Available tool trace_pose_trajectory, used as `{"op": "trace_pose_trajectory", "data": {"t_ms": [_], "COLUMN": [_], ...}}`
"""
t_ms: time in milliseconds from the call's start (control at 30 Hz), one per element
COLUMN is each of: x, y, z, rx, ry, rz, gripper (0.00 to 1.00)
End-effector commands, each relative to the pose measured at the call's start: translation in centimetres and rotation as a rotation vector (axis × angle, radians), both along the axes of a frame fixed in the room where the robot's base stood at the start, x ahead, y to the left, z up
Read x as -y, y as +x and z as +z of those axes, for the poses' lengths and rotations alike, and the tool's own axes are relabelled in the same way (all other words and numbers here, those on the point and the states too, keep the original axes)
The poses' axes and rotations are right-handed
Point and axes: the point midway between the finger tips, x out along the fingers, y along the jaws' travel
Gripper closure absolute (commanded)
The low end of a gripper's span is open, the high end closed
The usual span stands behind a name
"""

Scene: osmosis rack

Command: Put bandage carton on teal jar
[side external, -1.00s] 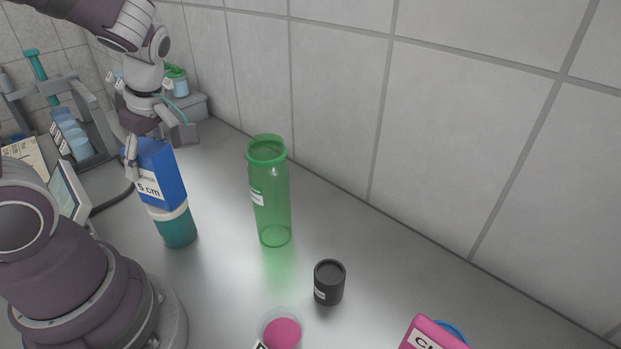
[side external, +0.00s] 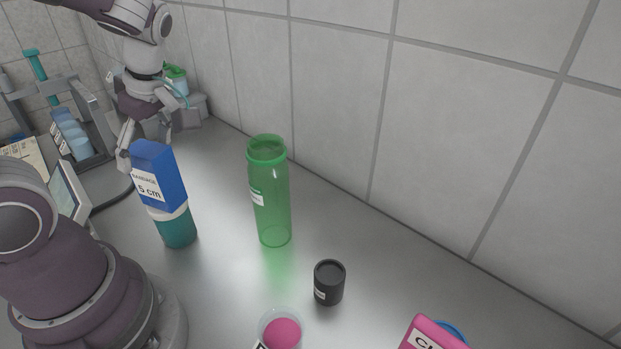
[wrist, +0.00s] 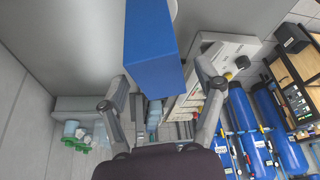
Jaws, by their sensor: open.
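The blue bandage carton (side external: 159,176) with a white "5 cm" label stands on the white lid of the teal jar (side external: 175,229) in the side view. It looks slightly tilted there. My gripper (side external: 150,148) is open just behind the carton, with its fingers apart. In the wrist view the carton (wrist: 154,52) lies ahead of the fingers, and my gripper (wrist: 163,88) has a finger on each side of its near end. Contact between fingers and carton cannot be made out. A small part of the jar's white lid shows beside the carton.
A tall green transparent bottle (side external: 270,195) stands to the right. A grey rack (side external: 85,130) stands at the left. A tiled wall runs behind the bench.

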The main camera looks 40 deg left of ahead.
Motion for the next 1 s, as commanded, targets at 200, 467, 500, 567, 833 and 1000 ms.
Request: {"op": "trace_pose_trajectory", "data": {"t_ms": [200, 467, 500, 567, 833, 1000], "x": [1.4, 3.0, 3.8, 5.6, 12.0, 12.1], "y": [0.7, 1.4, 1.6, 2.0, 1.7, 1.7], "z": [3.9, 5.1, 5.1, 5.1, 4.8, 4.8], "rx": [0.001, 0.009, 0.014, 0.024, 0.064, 0.062], "ry": [0.004, -0.057, -0.066, -0.056, 0.096, 0.097], "rz": [-0.002, -0.498, -0.727, -1.075, -1.955, -1.968], "gripper": [0.31, 0.31, 0.31, 0.31, 0.31, 0.31]}}
